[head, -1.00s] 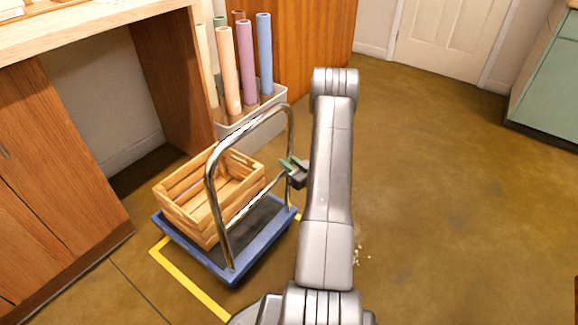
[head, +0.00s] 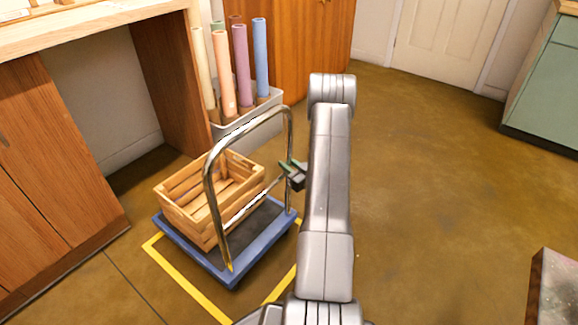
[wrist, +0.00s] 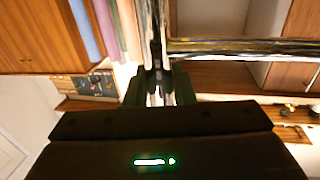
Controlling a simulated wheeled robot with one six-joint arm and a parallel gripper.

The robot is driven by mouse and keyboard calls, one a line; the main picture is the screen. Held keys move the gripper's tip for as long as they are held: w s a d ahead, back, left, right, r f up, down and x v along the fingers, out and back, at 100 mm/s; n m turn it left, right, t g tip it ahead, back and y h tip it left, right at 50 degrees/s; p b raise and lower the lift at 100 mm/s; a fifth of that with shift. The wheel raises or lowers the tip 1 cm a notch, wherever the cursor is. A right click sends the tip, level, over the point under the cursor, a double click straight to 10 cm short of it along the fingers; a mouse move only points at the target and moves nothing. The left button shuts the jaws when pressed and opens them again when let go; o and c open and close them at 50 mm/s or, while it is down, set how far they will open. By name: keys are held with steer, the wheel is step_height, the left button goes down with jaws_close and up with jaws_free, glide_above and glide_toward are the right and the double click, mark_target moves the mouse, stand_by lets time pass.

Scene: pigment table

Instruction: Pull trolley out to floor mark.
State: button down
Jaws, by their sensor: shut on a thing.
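The trolley is a blue flat platform (head: 240,262) with a tall chrome hoop handle (head: 208,185) and a lower chrome crossbar. A slatted wooden crate (head: 190,205) rides on it. The floor mark is a yellow outline (head: 185,287) on the brown floor; the trolley stands over its area, with yellow line showing on the left, front and right. My gripper (head: 287,172) is at the handle's right side, shut on the handle. In the wrist view the gripper (wrist: 158,88) closes on chrome bar (wrist: 240,46). The jaws' exact contact is partly hidden by my arm.
A grey bin (head: 262,112) of coloured rolls stands behind the trolley. A wooden desk (head: 165,75) with an open knee space is at left. A green cabinet (head: 545,90) is at right, and a speckled block (head: 555,290) at lower right. The middle floor is clear.

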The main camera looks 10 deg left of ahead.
steer(key=c, duration=1.1)
jaws_free()
steer(key=shift+c, duration=0.2)
steer(key=shift+d, duration=0.1)
steer(key=p+v, duration=0.3)
steer(key=v, duration=1)
steer(key=shift+s+d, duration=0.25)
steer(key=b+x, duration=0.3)
steer(key=x, duration=1)
steer(key=shift+w+a, duration=0.2)
steer(key=shift+a, duration=0.1)
